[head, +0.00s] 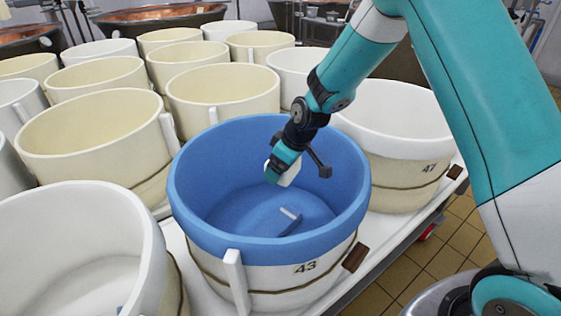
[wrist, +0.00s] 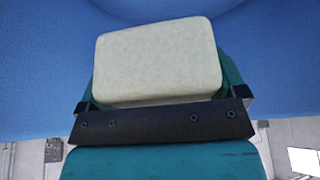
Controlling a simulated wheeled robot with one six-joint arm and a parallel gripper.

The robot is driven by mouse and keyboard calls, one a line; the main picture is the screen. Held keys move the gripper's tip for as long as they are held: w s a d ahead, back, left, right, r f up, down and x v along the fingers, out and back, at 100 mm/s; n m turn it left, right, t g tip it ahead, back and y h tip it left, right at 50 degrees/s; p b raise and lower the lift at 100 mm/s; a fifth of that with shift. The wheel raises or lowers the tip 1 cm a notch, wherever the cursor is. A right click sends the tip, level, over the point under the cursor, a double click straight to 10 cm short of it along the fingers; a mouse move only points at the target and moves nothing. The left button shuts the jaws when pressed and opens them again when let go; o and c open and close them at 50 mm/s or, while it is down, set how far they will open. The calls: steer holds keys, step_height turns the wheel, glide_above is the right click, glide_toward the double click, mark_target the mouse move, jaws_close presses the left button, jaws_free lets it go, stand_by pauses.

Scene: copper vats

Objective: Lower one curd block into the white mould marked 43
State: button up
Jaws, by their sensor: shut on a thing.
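The mould marked 43 (head: 305,268) stands at the front of the bench, white outside with a blue rim and blue inside. My gripper (head: 283,168) is inside its opening, below the rim and above its floor. The gripper is shut on a pale cream curd block (head: 290,174), which is partly hidden by the gripper in the head view. In the wrist view the block (wrist: 158,60) fills the space beyond the dark gripper bar, with blue wall behind it. Bare blue floor shows below the block in the head view.
A small grey-white piece (head: 289,219) lies on the floor of mould 43; I cannot tell what it is. Mould 47 (head: 405,150) stands close on the right, another white mould (head: 75,235) on the left. Several cream moulds crowd behind. Tiled floor (head: 425,262) lies right.

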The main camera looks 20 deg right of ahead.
steer(key=b, duration=1)
glide_above(277, 215)
steer(key=s+d, duration=0.1)
steer(key=shift+f, duration=7.7)
steer(key=shift+f+b, duration=0.4)
steer(key=shift+f, duration=0.45)
steer(key=o, duration=0.8)
